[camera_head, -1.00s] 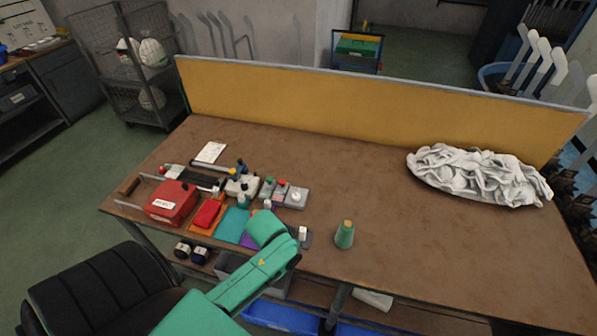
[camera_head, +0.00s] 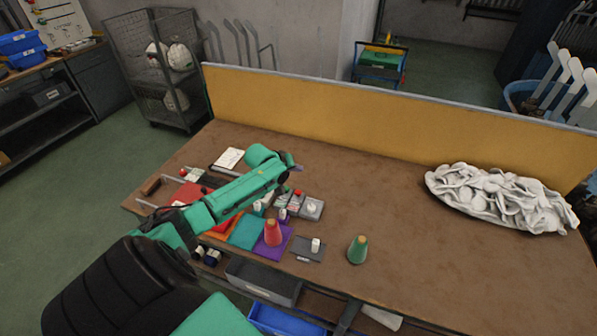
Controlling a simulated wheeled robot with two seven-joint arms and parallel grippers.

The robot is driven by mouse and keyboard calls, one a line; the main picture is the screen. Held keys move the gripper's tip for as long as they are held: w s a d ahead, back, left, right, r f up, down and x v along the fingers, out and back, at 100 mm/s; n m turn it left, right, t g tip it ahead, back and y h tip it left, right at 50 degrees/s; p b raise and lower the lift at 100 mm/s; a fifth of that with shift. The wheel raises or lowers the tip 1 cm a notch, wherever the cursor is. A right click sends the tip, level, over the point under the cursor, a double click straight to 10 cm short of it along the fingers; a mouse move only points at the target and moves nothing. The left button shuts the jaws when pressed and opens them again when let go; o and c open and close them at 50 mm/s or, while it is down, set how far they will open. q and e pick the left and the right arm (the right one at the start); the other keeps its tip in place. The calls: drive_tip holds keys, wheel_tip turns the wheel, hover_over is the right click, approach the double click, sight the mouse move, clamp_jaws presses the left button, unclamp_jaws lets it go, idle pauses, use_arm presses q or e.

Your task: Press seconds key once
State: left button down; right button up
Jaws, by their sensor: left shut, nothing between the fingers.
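Several small button units stand in a group mid-left on the table. One is a grey block with a white round button (camera_head: 312,208); beside it is a unit with a red top (camera_head: 297,192). A dark flat plate with a white upright key (camera_head: 315,244) lies nearer the front edge. The labels are too small to read, so I cannot tell which one is the seconds key. My left gripper (camera_head: 291,164) is at the end of the green arm, above and behind the button units, with its fingers mostly hidden. My right gripper is not in view.
A white cloth heap (camera_head: 500,198) lies far right. The table's middle is clear. A yellow panel (camera_head: 390,125) closes the back.

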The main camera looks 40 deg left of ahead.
use_arm(q)
drive_tip(key=shift+f, duration=0.1)
drive_tip(key=b, duration=0.8)
hover_over(297, 194)
wheel_tip(297, 194, down, 8)
drive_tip(key=shift+r, duration=0.1)
drive_tip(key=shift+f+b, duration=0.4)
drive_tip(key=shift+f, duration=0.1)
idle(0.8)
drive_tip(key=shift+f, duration=0.35)
